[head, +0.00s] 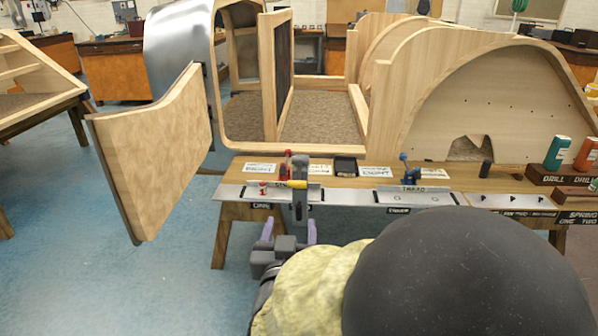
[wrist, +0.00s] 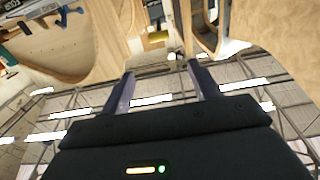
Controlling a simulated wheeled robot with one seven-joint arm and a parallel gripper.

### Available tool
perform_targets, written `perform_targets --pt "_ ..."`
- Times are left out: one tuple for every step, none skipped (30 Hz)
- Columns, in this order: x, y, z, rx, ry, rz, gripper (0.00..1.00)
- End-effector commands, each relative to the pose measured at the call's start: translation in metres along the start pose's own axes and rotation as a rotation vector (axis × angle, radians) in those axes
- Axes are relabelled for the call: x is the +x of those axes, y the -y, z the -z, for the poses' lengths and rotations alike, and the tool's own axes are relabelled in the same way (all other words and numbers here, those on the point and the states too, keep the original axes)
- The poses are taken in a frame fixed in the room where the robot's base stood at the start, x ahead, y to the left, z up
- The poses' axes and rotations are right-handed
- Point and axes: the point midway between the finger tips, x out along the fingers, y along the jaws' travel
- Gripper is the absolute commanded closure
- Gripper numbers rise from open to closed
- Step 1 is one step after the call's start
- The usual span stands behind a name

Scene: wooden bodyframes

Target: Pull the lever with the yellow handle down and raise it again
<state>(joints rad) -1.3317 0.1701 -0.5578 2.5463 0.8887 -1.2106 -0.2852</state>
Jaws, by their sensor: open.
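The yellow handle (head: 290,184) is on the left part of the bench, beside an upright grey bar (head: 299,205) at the bench's front edge. The handle also shows in the wrist view (wrist: 157,38), beyond the gap between my fingertips. My gripper (head: 290,230) is open and empty, in front of and below the handle, with a purple finger on each side. In the wrist view the fingers (wrist: 160,72) are spread, and nothing is between them. They look apart from the handle.
A red clamp-like tool (head: 286,163) stands just behind the handle. A blue tool (head: 408,170) is farther right on the bench (head: 345,180). Green (head: 556,152) and orange (head: 585,153) drills are at the far right. A wooden door (head: 155,155) juts out on the left. Floor is clear at lower left.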

Motion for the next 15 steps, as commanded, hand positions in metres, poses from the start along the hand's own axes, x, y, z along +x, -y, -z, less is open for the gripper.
perform_targets --pt "0.003 0.0 0.005 -0.005 0.0 -0.002 0.38" --pt "0.004 0.0 0.005 -0.006 0.0 -0.002 0.38" --pt "0.007 0.0 0.005 -0.005 0.0 -0.003 0.38" --pt "0.008 0.0 0.005 -0.006 0.0 -0.002 0.38" --pt "0.01 0.0 0.005 -0.005 0.0 -0.002 0.38" --pt "0.012 0.0 0.005 -0.006 0.0 -0.002 0.38" --pt "0.013 -0.001 0.005 -0.005 0.001 -0.002 0.38" --pt "0.015 -0.001 0.004 -0.005 0.001 -0.002 0.38" --pt "0.017 -0.001 0.004 -0.005 0.002 -0.001 0.38" --pt "0.018 -0.001 0.004 -0.004 0.003 -0.001 0.38" --pt "0.02 -0.002 0.004 -0.005 0.005 -0.001 0.38" --pt "0.022 -0.002 0.003 -0.004 0.006 0.0 0.38" --pt "0.023 -0.002 0.004 -0.005 0.005 0.0 0.38" --pt "0.025 -0.001 0.004 -0.004 0.004 -0.001 0.38" --pt "0.027 -0.001 0.004 -0.004 0.003 -0.001 0.38"
